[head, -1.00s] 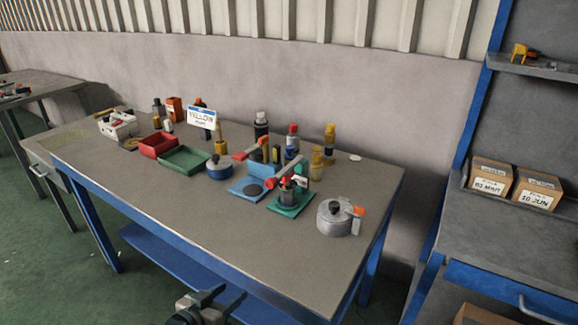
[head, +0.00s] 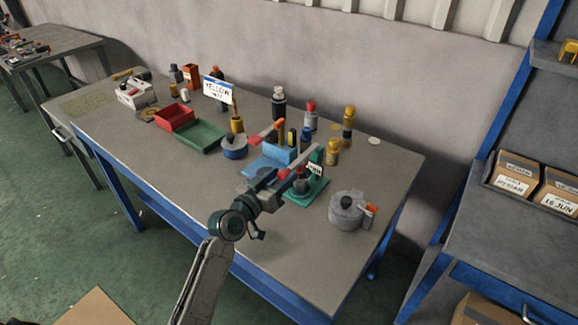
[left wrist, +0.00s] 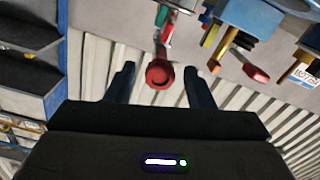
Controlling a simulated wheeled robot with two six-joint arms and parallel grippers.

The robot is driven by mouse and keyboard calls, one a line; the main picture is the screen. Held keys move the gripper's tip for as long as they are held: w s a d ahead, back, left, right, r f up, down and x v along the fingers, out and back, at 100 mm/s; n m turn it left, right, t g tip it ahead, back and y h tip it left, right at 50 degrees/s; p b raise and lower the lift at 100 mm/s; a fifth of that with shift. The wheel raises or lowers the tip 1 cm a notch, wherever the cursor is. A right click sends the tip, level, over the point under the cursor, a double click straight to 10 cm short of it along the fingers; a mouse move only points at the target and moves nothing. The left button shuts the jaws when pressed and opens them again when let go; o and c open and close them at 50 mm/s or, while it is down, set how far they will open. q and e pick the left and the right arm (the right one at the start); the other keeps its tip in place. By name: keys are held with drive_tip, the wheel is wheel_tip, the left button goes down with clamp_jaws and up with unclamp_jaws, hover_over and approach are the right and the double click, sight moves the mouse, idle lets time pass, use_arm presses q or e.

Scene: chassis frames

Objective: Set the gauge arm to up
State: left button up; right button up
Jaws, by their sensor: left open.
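A green-based stand (head: 318,187) near the table's right half carries a pale grey arm with a red knob (head: 284,174). The arm slopes down to the left, towards my left gripper. A blue-based stand (head: 262,164) beside it carries a similar arm with a red end (head: 256,140). I cannot read which stand is the gauge. My left gripper (head: 274,184) is open beside the green stand's red knob. In the left wrist view the round red knob (left wrist: 159,74) shows between the two spread fingers, with no clear contact. My right gripper is out of view.
A grey round pot (head: 346,210) with an orange-tipped handle stands to the right. A blue pot (head: 234,147), a green tray (head: 200,136) and a red tray (head: 174,118) lie left. Several bottles stand behind. The table's front left (head: 165,165) is clear.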

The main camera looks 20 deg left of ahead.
sight(288, 169)
use_arm(q)
drive_tip(key=shift+p+x, duration=0.3)
drive_tip(key=shift+x, duration=1.55)
clamp_jaws()
